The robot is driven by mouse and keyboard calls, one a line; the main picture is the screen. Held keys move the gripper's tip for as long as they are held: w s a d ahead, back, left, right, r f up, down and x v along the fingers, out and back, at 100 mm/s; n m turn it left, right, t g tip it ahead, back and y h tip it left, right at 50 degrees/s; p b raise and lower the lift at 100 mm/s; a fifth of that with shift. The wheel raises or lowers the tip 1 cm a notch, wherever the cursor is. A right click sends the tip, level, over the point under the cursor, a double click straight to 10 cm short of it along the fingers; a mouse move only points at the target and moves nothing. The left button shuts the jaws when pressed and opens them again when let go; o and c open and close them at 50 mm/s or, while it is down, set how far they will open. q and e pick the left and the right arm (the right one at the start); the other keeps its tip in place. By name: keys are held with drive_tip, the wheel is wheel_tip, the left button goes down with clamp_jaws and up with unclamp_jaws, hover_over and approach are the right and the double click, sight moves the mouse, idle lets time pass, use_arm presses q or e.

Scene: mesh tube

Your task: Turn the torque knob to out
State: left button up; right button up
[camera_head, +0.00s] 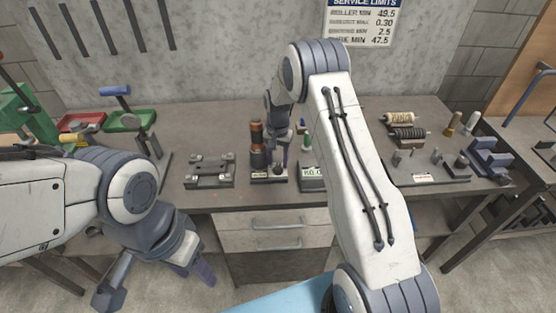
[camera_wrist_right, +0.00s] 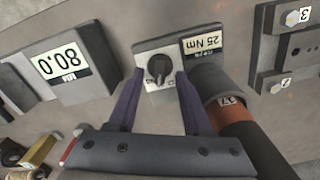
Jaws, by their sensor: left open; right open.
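The torque knob (camera_wrist_right: 158,69) is a small dark round knob on a light plate of a grey box (camera_wrist_right: 178,38), beside a "25 Nm" label (camera_wrist_right: 202,42). In the head view the box (camera_head: 268,175) sits at the table's front middle; its knob is not clear there. My right gripper (camera_wrist_right: 156,86) is open, its two purple fingers on either side of the knob with visible space between. In the head view my right gripper (camera_head: 283,155) hangs just above the box, partly behind my arm. My left gripper (camera_head: 158,282) is open and empty, low in front of the table.
An orange-banded dark cylinder (camera_head: 257,140) stands close by the box; it also shows in the right wrist view (camera_wrist_right: 240,115). A display reading 80.0 (camera_wrist_right: 67,64) is on the other side. A bolted fixture (camera_head: 209,171) lies to the left, with coloured trays (camera_head: 130,121) beyond.

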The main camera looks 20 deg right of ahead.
drive_tip(key=shift+f, duration=0.75)
clamp_jaws()
